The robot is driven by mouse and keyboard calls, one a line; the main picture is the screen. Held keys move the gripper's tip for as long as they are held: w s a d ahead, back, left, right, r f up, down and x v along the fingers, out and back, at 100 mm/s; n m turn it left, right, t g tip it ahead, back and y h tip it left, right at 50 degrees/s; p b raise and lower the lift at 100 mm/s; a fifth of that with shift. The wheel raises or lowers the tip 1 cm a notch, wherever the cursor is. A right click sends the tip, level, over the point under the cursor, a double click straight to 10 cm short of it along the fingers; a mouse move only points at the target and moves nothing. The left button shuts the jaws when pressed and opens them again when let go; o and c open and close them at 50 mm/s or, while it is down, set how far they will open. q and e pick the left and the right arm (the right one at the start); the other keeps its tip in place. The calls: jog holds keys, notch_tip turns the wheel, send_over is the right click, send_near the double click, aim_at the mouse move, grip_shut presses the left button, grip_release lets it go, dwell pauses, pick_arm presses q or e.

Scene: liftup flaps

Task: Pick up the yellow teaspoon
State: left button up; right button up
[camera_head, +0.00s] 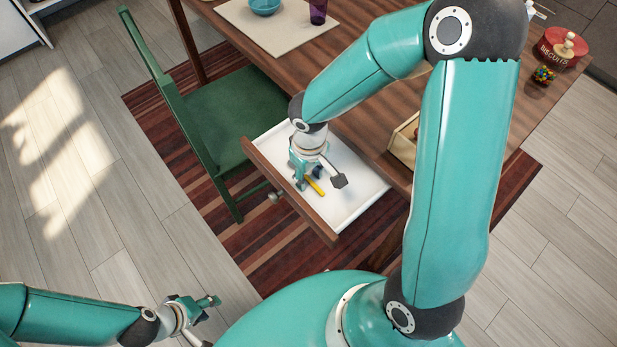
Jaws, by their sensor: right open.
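The yellow teaspoon (315,186) lies in the open white-lined drawer (352,198) of the wooden table. Only part of it shows; the rest is hidden under my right gripper. My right gripper (318,184) points down into the drawer, over the teaspoon, with its fingers apart. I cannot tell whether a finger touches the teaspoon. A dark blue item (318,172) lies close beside it in the drawer. My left gripper (205,318) is low at the bottom left, away from the drawer, and I cannot make out a clear jaw gap.
A green chair (235,110) stands left of the drawer on a striped rug (150,98). On the table (345,60) are a placemat (270,35), blue bowl (264,6), purple cup (318,11), wooden box (402,142), biscuit tin (556,50) and candy jar (544,75). The left floor is clear.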

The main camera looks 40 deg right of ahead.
jog(key=shift+f, duration=0.1)
grip_shut()
dwell(0.3)
